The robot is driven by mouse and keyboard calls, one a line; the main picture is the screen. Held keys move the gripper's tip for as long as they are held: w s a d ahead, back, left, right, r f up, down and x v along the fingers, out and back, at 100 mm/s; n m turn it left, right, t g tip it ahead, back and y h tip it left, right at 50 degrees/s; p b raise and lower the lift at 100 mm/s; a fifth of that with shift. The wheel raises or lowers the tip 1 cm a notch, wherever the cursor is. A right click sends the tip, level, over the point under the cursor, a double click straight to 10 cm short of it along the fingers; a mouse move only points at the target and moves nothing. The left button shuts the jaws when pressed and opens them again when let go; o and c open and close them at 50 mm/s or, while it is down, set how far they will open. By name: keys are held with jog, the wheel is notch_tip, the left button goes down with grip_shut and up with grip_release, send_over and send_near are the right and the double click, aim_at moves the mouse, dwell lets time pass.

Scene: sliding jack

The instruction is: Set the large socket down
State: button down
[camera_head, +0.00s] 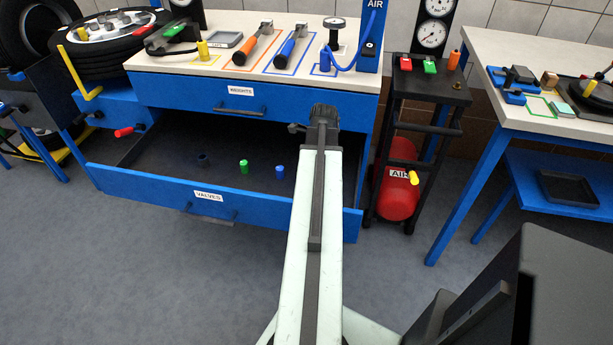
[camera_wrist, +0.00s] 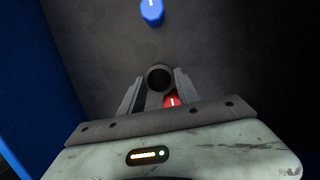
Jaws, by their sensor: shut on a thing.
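My gripper (camera_wrist: 160,82) is shut on a dark hollow cylinder, the large socket (camera_wrist: 158,74), whose round open end shows between the fingers. It is over the dark floor of the open VALVES drawer (camera_head: 140,178). In the head view my arm hides the socket and the fingertips. A red piece with a white mark (camera_wrist: 171,101) shows just below the socket, between the fingers. I cannot tell whether they touch. A blue piece (camera_wrist: 152,12) stands farther up in the wrist view.
In the drawer are a dark cylinder (camera_head: 203,159), a green piece (camera_head: 244,167) and a blue piece (camera_head: 280,172). A blue wall (camera_wrist: 30,80) rises at left in the wrist view. The workbench top (camera_head: 215,25) is above the drawer. A red air tank (camera_head: 397,190) stands to the right.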

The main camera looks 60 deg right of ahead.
jog(key=shift+f, duration=0.15)
jog(key=c, duration=0.9)
grip_release()
jog(key=shift+o, duration=0.2)
notch_tip(320, 180, up, 12)
jog(key=s+p, duration=0.2)
jog(key=p, duration=0.9)
jog(key=shift+s+d+p, duration=0.15)
jog(key=shift+d+p, duration=0.2)
jog(key=shift+p, duration=0.05)
